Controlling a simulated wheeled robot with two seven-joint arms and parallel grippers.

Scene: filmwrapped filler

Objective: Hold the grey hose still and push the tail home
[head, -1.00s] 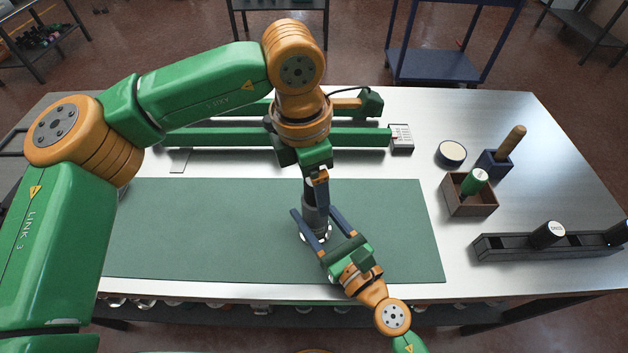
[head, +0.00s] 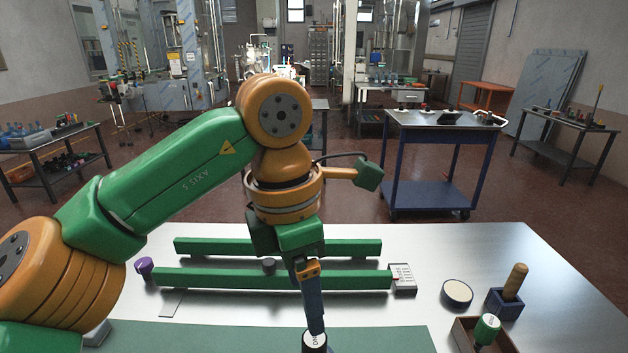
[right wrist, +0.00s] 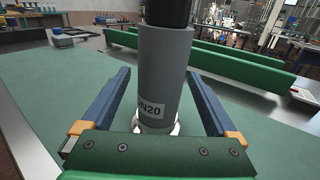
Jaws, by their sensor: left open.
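The grey hose (right wrist: 166,75) stands upright in the right wrist view, with a partly hidden label ending "N20" and a pale, shiny foot below it. A black piece (right wrist: 168,12), perhaps the tail, is at its top, cut by the frame edge. My right gripper (right wrist: 157,76) is open, one finger on each side of the hose, with visible gaps. In the head view a black top with a white label (head: 314,340) shows at the bottom edge. My left gripper (head: 314,318) is open and points down at it; whether they touch is unclear.
Two green rails (head: 275,279) lie across the table behind the green mat (head: 200,338). To the right are a small labelled box (head: 402,278), a round cream-topped tin (head: 457,292), a blue block with a wooden handle (head: 506,300) and a brown box (head: 464,336).

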